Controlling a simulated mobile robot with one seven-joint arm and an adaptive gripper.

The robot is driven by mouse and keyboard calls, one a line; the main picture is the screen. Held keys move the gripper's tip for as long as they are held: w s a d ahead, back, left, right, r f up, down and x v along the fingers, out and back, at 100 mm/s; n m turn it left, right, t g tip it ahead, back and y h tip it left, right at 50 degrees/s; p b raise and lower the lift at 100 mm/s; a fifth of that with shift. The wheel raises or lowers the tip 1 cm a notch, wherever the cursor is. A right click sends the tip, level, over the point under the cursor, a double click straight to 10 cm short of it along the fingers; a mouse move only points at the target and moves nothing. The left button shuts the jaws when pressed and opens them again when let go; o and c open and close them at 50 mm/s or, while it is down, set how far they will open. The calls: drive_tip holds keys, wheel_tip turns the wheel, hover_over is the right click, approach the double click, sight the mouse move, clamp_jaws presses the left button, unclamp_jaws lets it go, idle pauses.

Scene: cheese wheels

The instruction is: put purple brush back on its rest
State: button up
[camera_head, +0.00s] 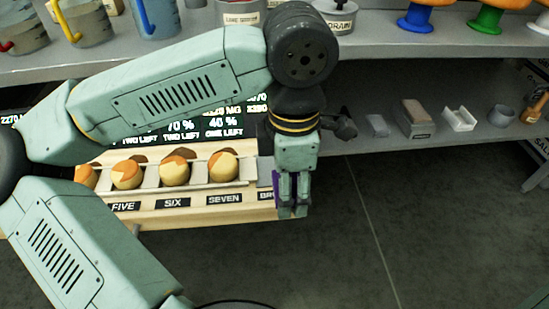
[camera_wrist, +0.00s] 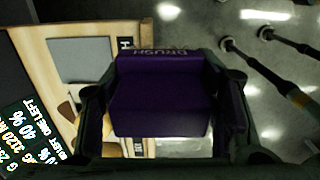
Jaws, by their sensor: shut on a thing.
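My gripper (camera_head: 292,205) is shut on the purple brush (camera_wrist: 160,95), which fills the space between the fingers in the wrist view. The brush is a dark purple block with upside-down lettering on its edge. In the head view only a purple sliver (camera_head: 276,187) shows beside my fingers. The gripper points down at the right end of a wooden board (camera_head: 150,219). A flat grey plate (camera_wrist: 80,62) on the board, next to a partly covered black label, looks like the brush's rest. The plate is bare where it shows; the brush may hide part of it.
Several cheese wheels (camera_head: 174,171) stand on the board in a row left of my gripper, above number labels. A dark display screen (camera_head: 190,127) is behind them. A grey shelf (camera_head: 450,133) with blocks and small dishes lies to the right. The floor (camera_head: 400,220) at right is clear.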

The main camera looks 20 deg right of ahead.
drive_tip(key=p, duration=0.2)
hover_over(272, 168)
drive_tip(key=shift+s+f, duration=0.15)
drive_tip(key=shift+f, duration=2.1)
drive_tip(key=shift+f, duration=0.1)
drive_tip(key=shift+f, duration=0.15)
drive_tip(key=o, duration=1)
